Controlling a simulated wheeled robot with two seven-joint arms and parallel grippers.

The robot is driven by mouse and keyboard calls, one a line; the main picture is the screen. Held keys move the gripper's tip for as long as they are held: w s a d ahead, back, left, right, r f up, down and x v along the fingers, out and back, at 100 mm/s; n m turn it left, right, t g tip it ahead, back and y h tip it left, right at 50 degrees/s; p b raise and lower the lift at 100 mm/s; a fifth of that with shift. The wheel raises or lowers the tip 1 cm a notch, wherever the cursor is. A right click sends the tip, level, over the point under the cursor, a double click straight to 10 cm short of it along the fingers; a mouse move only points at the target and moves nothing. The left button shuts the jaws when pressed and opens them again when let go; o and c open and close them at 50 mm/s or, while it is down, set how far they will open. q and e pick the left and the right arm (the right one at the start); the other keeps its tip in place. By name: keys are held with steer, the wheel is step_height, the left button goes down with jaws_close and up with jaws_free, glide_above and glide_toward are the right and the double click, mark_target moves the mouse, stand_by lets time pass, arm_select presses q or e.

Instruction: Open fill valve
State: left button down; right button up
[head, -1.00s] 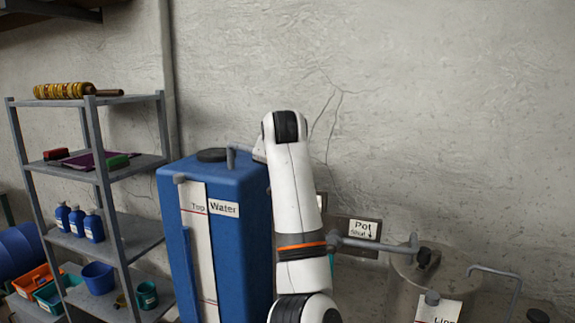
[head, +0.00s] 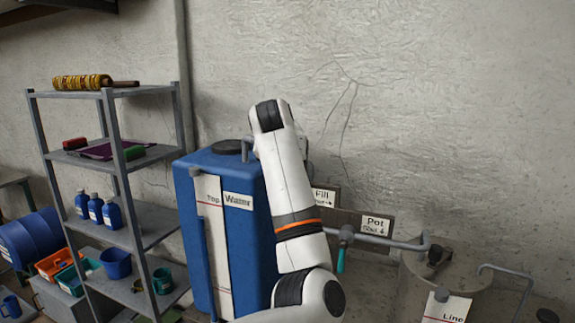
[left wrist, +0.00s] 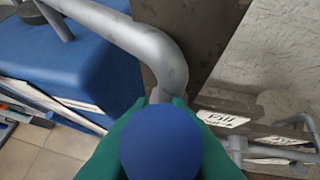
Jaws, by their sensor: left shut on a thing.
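A round blue knob (left wrist: 161,143) is between the green fingers of my left gripper (left wrist: 160,135) in the left wrist view, and the gripper is shut on it. The grey pipe (left wrist: 150,48) bends down just behind the knob. The Fill sign (left wrist: 222,117) is close to the right of the fingers; in the head view the Fill sign (head: 323,197) is partly covered by my arm. That arm also hides my left gripper and the knob in the head view. The valve body cannot be made out.
The blue water tank (head: 245,230) stands behind and left of my arm. The Pot sign (head: 376,225) is on the wall at right, above a pipe with a hanging teal handle (head: 341,262). A pot (head: 420,270) is at the right. A loaded shelf (head: 140,240) stands at the left.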

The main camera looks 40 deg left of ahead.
arm_select(q)
steer(key=shift+f, duration=0.1)
steer(key=c, duration=1.4)
jaws_free()
steer(key=b+v, duration=0.4)
steer(key=v, duration=0.8)
